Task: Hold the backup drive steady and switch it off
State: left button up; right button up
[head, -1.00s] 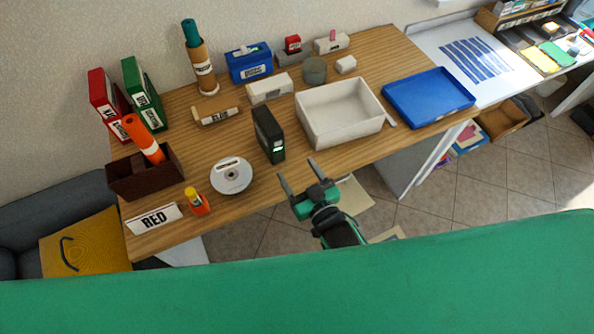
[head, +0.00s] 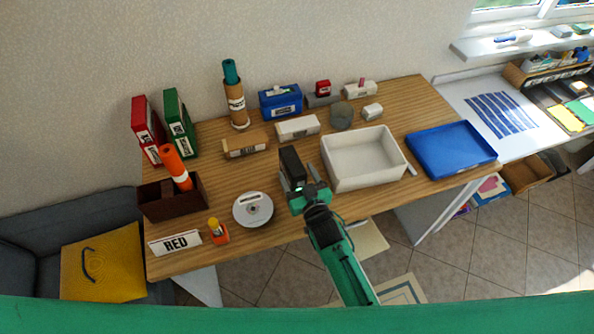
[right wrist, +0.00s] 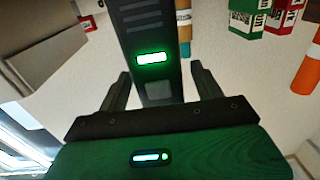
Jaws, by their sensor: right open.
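The backup drive (head: 291,165) is a black upright box on the wooden table, left of the white tray. In the right wrist view the drive (right wrist: 150,28) shows a lit green-white button (right wrist: 152,58) on its front face. My right gripper (head: 297,177) is open at the drive's front. In the right wrist view its two fingers (right wrist: 160,85) stand to either side of the drive's lower part, with gaps visible, so it is not gripped. The gripper hides the drive's lower front in the head view. My left gripper is not in view.
The white tray (head: 363,182) stands close right of the drive and gripper. A disc (head: 253,210) lies to the left, near an orange-yellow bottle (head: 217,231) and the RED sign (head: 175,243). A white box (head: 298,128) stands behind. A blue tray (head: 451,150) is farther right.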

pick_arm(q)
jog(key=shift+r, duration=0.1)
pick_arm(e)
jog(key=shift+w+a, duration=0.15)
jog(key=shift+w, duration=0.2)
jog(key=shift+c, duration=0.2)
jog(key=c, duration=1.1)
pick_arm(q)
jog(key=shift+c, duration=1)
pick_arm(e)
jog(key=shift+c, duration=0.6)
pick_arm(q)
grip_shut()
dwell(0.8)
